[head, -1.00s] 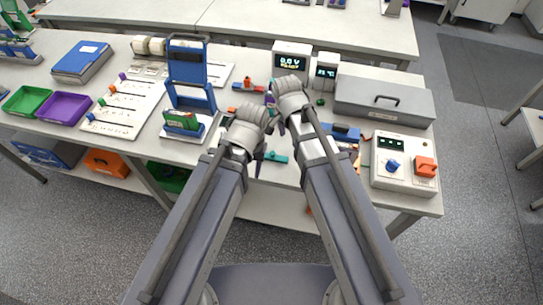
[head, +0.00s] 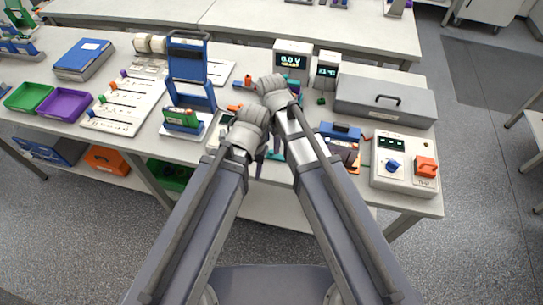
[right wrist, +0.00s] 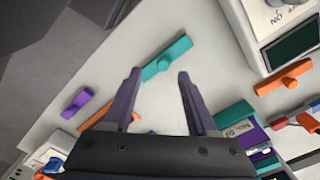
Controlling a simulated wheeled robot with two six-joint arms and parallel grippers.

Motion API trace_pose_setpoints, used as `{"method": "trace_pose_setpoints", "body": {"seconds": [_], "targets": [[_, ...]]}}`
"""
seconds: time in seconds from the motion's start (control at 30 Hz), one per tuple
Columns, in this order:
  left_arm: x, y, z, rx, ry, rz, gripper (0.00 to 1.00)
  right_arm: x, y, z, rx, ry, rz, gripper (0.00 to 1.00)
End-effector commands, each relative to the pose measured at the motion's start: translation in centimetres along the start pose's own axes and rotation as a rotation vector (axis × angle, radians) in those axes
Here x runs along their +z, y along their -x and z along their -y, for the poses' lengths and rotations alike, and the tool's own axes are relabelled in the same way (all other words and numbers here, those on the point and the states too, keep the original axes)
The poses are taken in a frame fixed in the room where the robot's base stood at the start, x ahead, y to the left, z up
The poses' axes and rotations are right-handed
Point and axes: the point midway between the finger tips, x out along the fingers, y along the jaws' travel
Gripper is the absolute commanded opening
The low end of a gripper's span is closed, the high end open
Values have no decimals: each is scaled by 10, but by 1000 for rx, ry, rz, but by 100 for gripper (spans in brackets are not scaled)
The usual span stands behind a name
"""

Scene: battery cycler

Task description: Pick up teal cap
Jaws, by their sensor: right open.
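The teal cap (right wrist: 167,57), a bar-shaped piece, lies on the pale bench top in the right wrist view. It also shows partly in the head view (head: 276,156), close to the bench's front edge. My right gripper (right wrist: 159,74) is open and empty, its two dark fingertips apart. In the right wrist view the cap lies across the gap, just beyond the fingertips, and I see no grip on it. My left gripper (head: 260,160) is mostly hidden below its wrist in the head view, left of the cap; its jaw state is unclear.
In the right wrist view, a purple piece (right wrist: 78,104) lies left, an orange piece (right wrist: 283,78) right, and a teal and purple block (right wrist: 236,117) beside the right finger. A blue stand (head: 190,72) and a grey case (head: 385,99) flank the arms in the head view.

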Motion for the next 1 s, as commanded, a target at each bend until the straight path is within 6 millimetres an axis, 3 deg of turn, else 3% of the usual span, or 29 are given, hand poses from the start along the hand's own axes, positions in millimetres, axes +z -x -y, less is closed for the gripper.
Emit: {"method": "trace_pose_setpoints", "body": {"seconds": [0.43,0.77,1.0], "targets": [[-3,-47,-4,0,0,0,50,-3,-48,6,0,0,0,58],[-3,-50,-5,0,0,0,50,-3,-51,6,0,0,0,58],[-3,-50,-5,0,0,0,50,-3,-51,6,0,0,0,33]]}}
